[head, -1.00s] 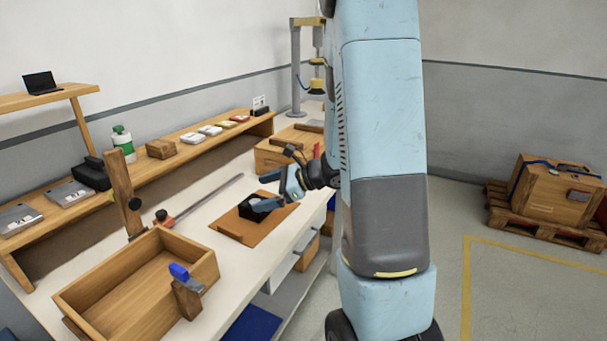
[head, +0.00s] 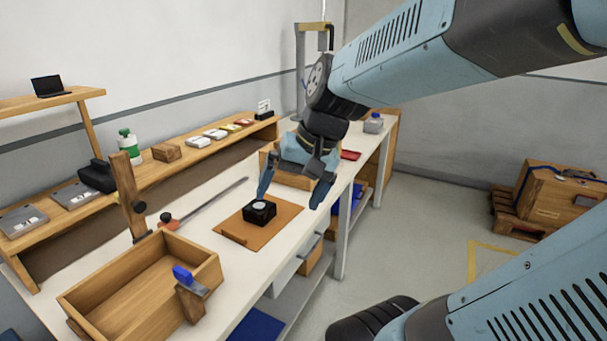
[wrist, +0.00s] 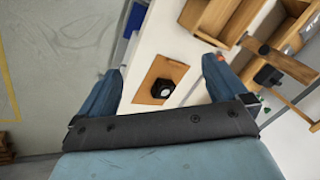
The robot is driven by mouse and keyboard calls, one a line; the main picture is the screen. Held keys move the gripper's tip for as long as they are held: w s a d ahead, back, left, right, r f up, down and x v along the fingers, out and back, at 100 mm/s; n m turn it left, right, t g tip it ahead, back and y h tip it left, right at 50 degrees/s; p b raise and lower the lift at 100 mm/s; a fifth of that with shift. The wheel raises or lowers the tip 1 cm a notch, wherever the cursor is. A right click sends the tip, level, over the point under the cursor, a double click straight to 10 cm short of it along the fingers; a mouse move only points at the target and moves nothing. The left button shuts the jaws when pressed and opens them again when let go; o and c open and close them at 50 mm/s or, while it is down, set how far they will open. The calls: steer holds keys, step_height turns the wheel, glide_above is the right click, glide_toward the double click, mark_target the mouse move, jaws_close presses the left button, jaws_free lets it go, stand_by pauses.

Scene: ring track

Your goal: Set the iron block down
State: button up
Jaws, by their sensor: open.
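My gripper (head: 290,198) is open and empty above the board, with blue fingers spread apart. In the wrist view the block (wrist: 162,89) lies on the board (wrist: 156,68), between and beyond the open fingers (wrist: 160,78), touching neither.
An open wooden box (head: 130,287) stands at the near left of the bench, with a blue-topped clamp (head: 188,285) on its edge.

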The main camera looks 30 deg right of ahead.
steer(key=s+r+n+h, duration=0.1)
steer(key=s+d+r+n+t+h, duration=0.2)
steer(key=r, duration=0.1)
steer(key=shift+s+d+r, duration=0.1)
steer(key=shift+s+d, duration=0.05)
steer(key=shift+d, duration=0.1)
stand_by(1.1)
